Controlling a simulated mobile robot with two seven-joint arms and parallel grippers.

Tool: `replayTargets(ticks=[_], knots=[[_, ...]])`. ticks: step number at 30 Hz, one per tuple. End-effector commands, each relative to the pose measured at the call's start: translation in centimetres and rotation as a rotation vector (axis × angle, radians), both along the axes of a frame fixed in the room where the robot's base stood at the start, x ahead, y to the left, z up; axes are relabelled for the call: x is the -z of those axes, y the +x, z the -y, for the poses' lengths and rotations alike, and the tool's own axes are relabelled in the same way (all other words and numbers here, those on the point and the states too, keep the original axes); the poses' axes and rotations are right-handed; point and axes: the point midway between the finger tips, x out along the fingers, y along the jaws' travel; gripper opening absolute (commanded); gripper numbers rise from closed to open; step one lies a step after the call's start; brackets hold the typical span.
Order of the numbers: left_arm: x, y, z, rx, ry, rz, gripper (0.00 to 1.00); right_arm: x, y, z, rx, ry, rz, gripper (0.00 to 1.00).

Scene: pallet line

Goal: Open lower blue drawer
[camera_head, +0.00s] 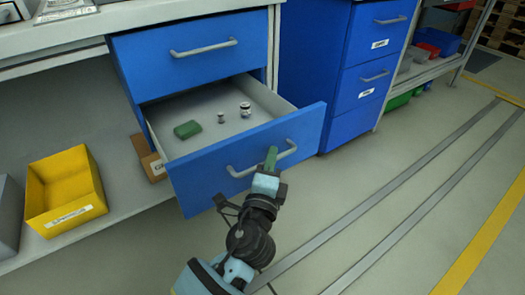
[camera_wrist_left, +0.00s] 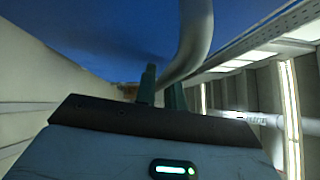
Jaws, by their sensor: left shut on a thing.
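The lower blue drawer (camera_head: 250,160) stands pulled out from the cabinet, and its inside shows from above. A green block and two small metal pieces lie in it. My left gripper (camera_head: 271,158) is at the drawer's grey bar handle (camera_head: 245,171), near the handle's right part, and is shut on it. In the left wrist view the handle (camera_wrist_left: 192,45) runs between the fingers (camera_wrist_left: 162,90), with the blue drawer front behind it. My right gripper is in neither view.
The upper blue drawer (camera_head: 195,47) above is shut. A yellow bin (camera_head: 65,190) and a cardboard box (camera_head: 150,158) are on the low shelf at left. Another blue drawer cabinet (camera_head: 345,75) stands to the right. The floor at right is clear, with metal rails and a yellow line.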

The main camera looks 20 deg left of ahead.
Motion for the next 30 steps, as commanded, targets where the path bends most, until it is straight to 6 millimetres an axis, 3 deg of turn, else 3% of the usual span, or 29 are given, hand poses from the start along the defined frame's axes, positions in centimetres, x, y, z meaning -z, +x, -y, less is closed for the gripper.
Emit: replayTargets(ticks=[16, 17, 21, 30], knots=[[0.1, -0.6, 0.8, 0.002, 0.0, -0.001, 0.0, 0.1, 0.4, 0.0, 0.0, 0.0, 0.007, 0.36], [0.1, -0.6, 0.8, 0.002, 0.0, -0.001, 0.13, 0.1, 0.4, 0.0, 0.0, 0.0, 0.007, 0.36], [0.1, -0.6, 0.8, 0.001, 0.0, -0.001, 0.32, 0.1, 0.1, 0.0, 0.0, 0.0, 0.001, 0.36], [0.1, -0.7, 0.8, 0.001, 0.0, -0.001, 0.32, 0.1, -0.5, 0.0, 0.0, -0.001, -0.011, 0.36]])
